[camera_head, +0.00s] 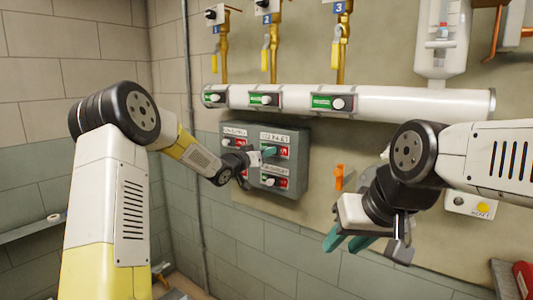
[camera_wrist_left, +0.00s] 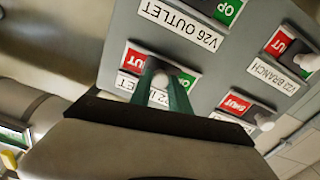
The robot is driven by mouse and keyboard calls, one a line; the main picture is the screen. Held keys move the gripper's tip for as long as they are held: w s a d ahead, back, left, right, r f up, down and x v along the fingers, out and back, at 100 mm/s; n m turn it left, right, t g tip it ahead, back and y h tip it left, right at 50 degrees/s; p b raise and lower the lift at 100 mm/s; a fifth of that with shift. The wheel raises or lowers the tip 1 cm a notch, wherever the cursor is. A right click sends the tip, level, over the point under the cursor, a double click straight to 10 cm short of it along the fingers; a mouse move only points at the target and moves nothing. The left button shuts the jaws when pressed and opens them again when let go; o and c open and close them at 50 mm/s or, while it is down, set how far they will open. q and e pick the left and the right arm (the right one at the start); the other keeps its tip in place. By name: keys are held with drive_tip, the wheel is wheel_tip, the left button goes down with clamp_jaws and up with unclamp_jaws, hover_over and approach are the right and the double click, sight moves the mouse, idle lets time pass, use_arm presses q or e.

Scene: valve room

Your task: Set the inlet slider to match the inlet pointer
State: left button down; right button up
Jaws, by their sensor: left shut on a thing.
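A grey control box (camera_head: 250,182) on the wall carries several sliders with red and green ends and white labels. My left gripper (camera_head: 267,152) reaches it from the left. In the left wrist view, my left gripper's teal fingers (camera_wrist_left: 165,90) are shut on a pale slider knob (camera_wrist_left: 160,79) between a red end and a green end marked OP. Its label is partly hidden by the fingers, so its full name cannot be read. I cannot tell which mark is the inlet pointer. My right gripper (camera_head: 348,240) is open and empty, in front of the wall.
A white horizontal pipe (camera_head: 400,103) above the box carries several green plates with round white knobs. Pipes with yellow handles rise above it. An orange handle (camera_head: 339,177) is on the wall between the box and my right gripper.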

use_arm(q)
drive_tip(key=shift+s+d, duration=0.5)
drive_tip(key=shift+d, duration=0.2)
drive_tip(key=shift+s+d, duration=0.5)
drive_tip(key=shift+d, duration=0.2)
drive_tip(key=c, duration=1.2)
unclamp_jaws()
drive_tip(key=v, duration=0.8)
